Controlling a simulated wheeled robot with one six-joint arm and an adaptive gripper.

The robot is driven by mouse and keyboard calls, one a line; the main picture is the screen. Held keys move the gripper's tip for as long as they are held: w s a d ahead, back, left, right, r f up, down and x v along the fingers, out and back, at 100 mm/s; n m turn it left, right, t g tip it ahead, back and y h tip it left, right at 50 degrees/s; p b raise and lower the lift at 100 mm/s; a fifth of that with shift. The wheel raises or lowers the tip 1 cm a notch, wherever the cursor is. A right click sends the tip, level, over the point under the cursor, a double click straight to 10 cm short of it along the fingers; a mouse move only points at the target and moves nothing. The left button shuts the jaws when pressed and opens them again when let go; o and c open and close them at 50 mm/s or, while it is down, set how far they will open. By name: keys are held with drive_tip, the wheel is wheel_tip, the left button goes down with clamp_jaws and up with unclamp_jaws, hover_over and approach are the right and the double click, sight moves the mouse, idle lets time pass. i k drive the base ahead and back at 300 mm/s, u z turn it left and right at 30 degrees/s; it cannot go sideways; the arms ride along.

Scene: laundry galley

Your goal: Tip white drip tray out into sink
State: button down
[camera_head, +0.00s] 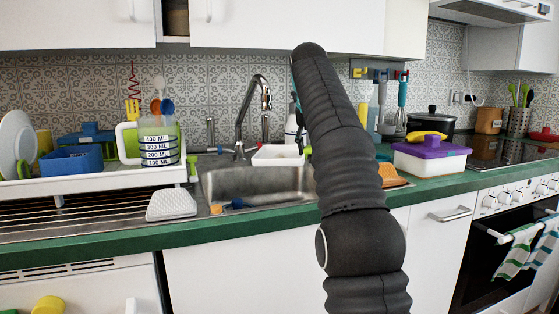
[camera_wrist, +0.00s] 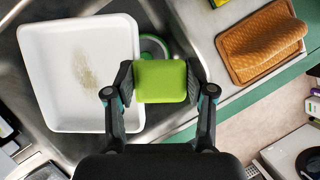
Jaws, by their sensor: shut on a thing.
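The white drip tray (camera_head: 277,155) is held over the back of the steel sink (camera_head: 250,185). In the wrist view the tray (camera_wrist: 55,100) looks about level, and a patch of brown crumbs (camera_wrist: 85,75) lies on its floor. My gripper (camera_wrist: 160,82) is shut on a lime-green block (camera_wrist: 160,82) at the tray's right edge, which looks like its grip. In the head view my dark arm hides most of the gripper and the sink's right end. Dark sink steel (camera_wrist: 60,15) shows around the tray in the wrist view.
The faucet (camera_head: 245,110) rises behind the sink, left of the tray. A dish rack (camera_head: 100,180) stands left. An orange mat (camera_head: 390,175) and a purple-lidded box (camera_head: 430,157) are right. Small blue and orange items (camera_head: 236,203) lie at the sink's front left.

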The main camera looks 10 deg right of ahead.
sight(89, 221)
drive_tip(key=k, duration=1.5)
